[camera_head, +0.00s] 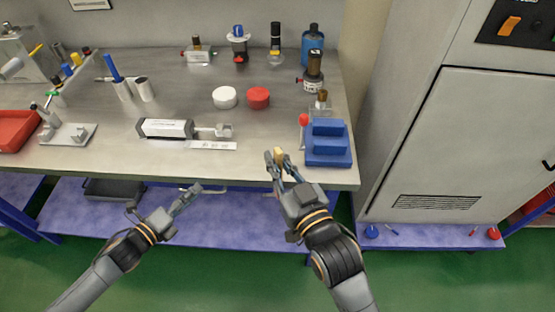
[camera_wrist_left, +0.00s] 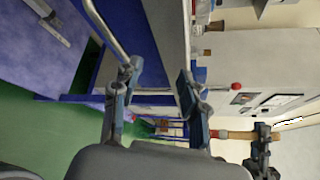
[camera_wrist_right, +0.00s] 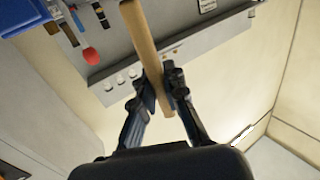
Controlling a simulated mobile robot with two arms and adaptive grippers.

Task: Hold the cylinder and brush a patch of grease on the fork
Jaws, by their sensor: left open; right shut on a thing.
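The cylinder (camera_head: 165,129), a pale block-shaped body with dark ends, lies on the bench near its front edge. Its rod points right and ends in a light grey fork (camera_head: 222,131). No grease can be made out on the fork. My right gripper (camera_head: 277,160) is shut on a wooden brush handle (camera_wrist_right: 144,40), in front of the bench edge and right of the fork. The handle's tan end (camera_head: 279,154) shows in the head view; bristles cannot be made out. My left gripper (camera_head: 188,190) is open and empty, below and in front of the cylinder.
A blue stepped block (camera_head: 328,145) stands at the bench's right front corner. A white lid (camera_head: 224,97) and a red lid (camera_head: 258,97) lie behind the fork. Bottles stand at the back. A grey cabinet (camera_head: 440,130) borders the right side.

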